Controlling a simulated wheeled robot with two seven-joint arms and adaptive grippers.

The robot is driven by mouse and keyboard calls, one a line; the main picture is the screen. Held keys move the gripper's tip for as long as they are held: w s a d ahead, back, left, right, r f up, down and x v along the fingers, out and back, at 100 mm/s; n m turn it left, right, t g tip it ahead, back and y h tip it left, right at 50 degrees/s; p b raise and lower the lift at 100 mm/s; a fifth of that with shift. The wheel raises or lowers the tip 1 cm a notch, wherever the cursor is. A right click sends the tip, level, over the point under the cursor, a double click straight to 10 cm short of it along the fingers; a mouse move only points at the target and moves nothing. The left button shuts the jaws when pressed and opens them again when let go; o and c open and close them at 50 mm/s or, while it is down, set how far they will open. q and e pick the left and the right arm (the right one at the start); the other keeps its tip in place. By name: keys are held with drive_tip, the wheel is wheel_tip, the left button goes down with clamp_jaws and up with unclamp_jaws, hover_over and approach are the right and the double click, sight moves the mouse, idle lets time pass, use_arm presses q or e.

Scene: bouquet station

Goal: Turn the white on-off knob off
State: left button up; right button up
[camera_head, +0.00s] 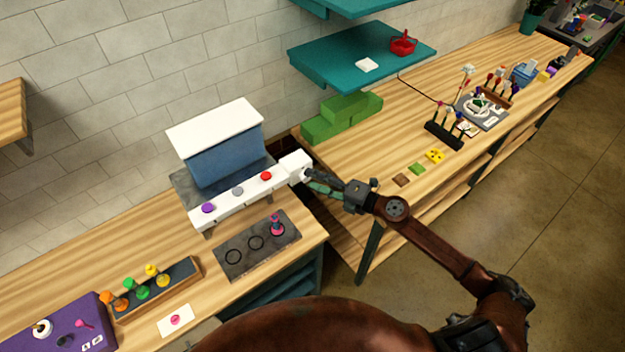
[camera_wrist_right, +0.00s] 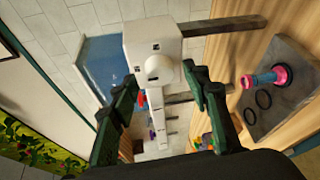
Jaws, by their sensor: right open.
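The white on-off knob (camera_wrist_right: 158,68) is a round disc on the end face of a white box (camera_wrist_right: 152,42) in the right wrist view. In the head view that white box (camera_head: 294,164) forms the right end of a white bar, and the knob is hidden or too small to tell. My right gripper (camera_head: 312,181) is open beside the box's right end. In the right wrist view its two green fingers (camera_wrist_right: 160,76) stand either side of the knob, apart from each other. I cannot tell whether they touch it. My left gripper is not in view.
The white bar (camera_head: 222,208) carries purple (camera_head: 208,208), grey (camera_head: 238,191) and red (camera_head: 266,176) buttons, below a blue hood (camera_head: 225,155). A dark plate (camera_head: 230,265) with two rings and a pink peg (camera_head: 277,226) lies in front. A gap separates the two wooden counters.

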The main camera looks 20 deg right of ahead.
drive_tip(key=v, duration=1.1)
